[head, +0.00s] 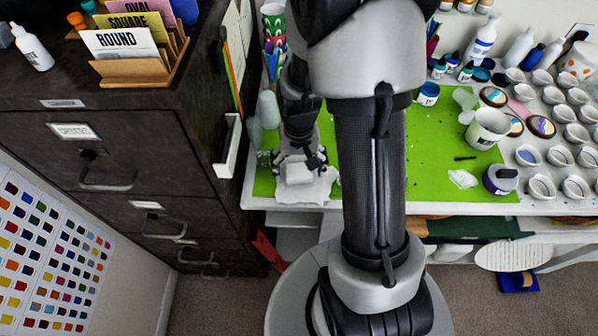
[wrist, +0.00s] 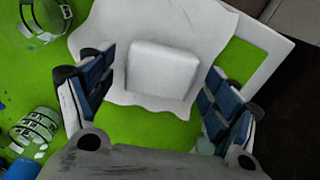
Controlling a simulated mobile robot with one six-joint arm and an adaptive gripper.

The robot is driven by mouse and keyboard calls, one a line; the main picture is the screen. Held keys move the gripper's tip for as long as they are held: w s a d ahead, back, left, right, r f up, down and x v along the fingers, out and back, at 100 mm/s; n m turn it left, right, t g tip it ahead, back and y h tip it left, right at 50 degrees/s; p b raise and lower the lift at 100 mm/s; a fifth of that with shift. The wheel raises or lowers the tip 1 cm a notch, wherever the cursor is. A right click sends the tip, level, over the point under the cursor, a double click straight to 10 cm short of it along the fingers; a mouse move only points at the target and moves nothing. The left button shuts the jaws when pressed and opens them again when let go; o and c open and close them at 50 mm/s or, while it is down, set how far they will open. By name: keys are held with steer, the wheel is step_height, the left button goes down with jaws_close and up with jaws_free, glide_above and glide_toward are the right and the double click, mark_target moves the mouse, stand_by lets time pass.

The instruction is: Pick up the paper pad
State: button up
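The paper pad (head: 298,173) looks like a small white block with rounded corners. It lies on a wavy-edged white sheet (head: 318,190) at the front left of the green mat. My gripper (head: 301,164) points down over it. In the wrist view, the pad (wrist: 162,70) sits between the two open fingers of my gripper (wrist: 157,72), with a gap on each side. No finger is seen touching it. How high the fingertips are above the sheet is hard to tell.
Clear cups or bottles (wrist: 42,18) lie close left of the fingers in the wrist view. The table's white edge (wrist: 265,60) is close right. A dark cabinet (head: 110,150) stands left of the table. Cups (head: 487,128) and bottles crowd the table's right.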

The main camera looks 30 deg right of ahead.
mark_target(299, 170)
steer(key=c, duration=0.6)
step_height(299, 170, up, 20)
steer(key=p, duration=0.6)
steer(key=shift+c, duration=0.2)
